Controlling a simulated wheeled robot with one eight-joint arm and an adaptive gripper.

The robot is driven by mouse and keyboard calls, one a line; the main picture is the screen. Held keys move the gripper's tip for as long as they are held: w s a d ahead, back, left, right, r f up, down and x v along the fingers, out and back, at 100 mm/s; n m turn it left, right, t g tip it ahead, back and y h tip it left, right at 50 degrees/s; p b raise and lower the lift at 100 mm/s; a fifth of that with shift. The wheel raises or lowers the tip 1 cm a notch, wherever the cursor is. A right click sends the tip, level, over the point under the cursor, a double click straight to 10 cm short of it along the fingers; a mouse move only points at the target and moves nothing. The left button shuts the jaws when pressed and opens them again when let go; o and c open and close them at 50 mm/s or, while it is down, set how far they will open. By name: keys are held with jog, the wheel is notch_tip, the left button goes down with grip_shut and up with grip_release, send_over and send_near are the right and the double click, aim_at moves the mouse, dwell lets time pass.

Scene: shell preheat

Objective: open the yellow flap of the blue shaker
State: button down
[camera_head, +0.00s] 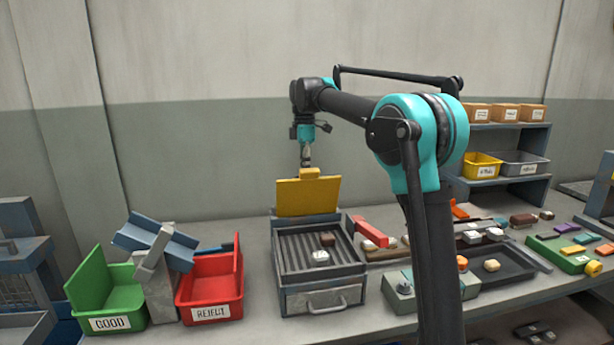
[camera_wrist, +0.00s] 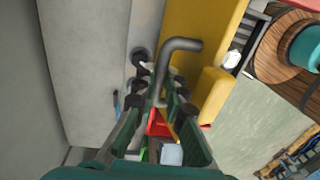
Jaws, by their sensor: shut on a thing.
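The blue-grey shaker (camera_head: 325,301) stands on the bench with a ribbed tray inside. Its yellow flap (camera_head: 308,197) stands upright at the tray's back edge, and the tray is uncovered. The flap also fills the upper middle of the wrist view (camera_wrist: 185,18). My gripper (camera_head: 307,163) is at the flap's top edge, pointing down. In the wrist view my gripper's dark green fingers (camera_wrist: 160,84) are shut on a bent grey handle bar (camera_wrist: 181,45), which reaches to the yellow flap. The exact contact is partly hidden.
A white block (camera_head: 320,258) and a brown block (camera_head: 327,239) lie in the tray. A green bin (camera_head: 108,306) marked GOOD and a red bin (camera_head: 212,300) stand left. A red bar (camera_head: 371,231) lies right of the shaker. The wall is close behind.

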jog(key=shift+w+a+f+g+h, duration=0.15)
jog(key=shift+w+g, duration=0.3)
jog(key=shift+w, duration=0.15)
jog(key=shift+w+a+f+g+h, duration=0.15)
jog(key=shift+w+a+g+h, duration=0.05)
jog(key=shift+w+g, duration=0.35)
jog(key=shift+w+a+f+g+h, duration=0.15)
jog(key=shift+w+g, duration=0.25)
jog(key=shift+w, duration=0.2)
jog(key=c, duration=1.6)
grip_release()
jog(key=shift+v, duration=3.75)
jog(key=shift+w, duration=0.1)
